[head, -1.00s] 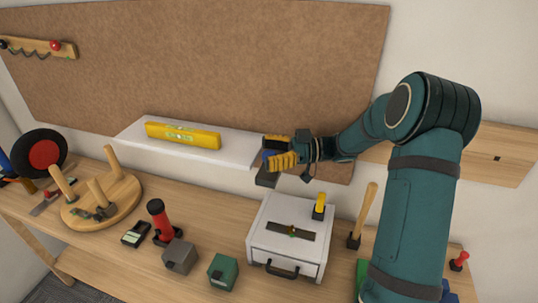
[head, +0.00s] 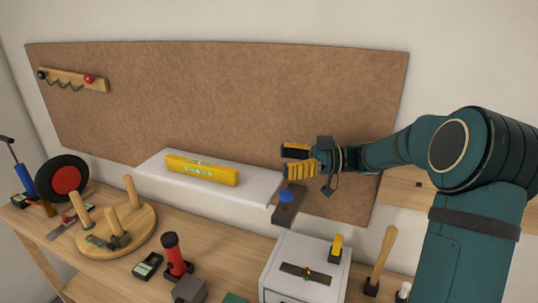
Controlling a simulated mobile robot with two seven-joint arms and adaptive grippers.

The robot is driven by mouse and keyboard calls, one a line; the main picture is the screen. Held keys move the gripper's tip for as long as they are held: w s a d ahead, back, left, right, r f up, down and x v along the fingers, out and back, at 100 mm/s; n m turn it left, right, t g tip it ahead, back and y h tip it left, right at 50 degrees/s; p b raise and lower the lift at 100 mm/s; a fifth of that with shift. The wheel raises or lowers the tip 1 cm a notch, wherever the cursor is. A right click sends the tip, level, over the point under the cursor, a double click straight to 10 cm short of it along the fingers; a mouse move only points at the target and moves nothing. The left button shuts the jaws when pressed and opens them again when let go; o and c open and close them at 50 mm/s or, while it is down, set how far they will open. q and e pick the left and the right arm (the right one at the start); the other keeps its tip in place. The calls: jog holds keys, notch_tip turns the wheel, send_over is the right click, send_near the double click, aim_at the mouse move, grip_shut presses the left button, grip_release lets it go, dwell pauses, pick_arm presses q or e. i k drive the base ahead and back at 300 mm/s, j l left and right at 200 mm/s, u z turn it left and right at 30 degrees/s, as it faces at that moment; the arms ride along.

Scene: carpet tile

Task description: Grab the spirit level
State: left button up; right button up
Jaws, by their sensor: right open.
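The yellow spirit level (head: 203,171) lies on the white wall shelf (head: 253,187), left of my right gripper. My right gripper (head: 284,160) is open, with yellow-padded fingers pointing left. It is empty, beside the right end of the shelf and apart from the level. A gap of bare shelf shows between the fingertips and the level's right end. My left gripper is not in view.
Below, the wooden bench (head: 125,268) holds a round peg stand (head: 140,222), a red flashlight (head: 175,253) and a white drawer box (head: 283,262). A mallet (head: 382,258) stands at the right.

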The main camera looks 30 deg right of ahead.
aim_at(210, 171)
jog(key=k, duration=1)
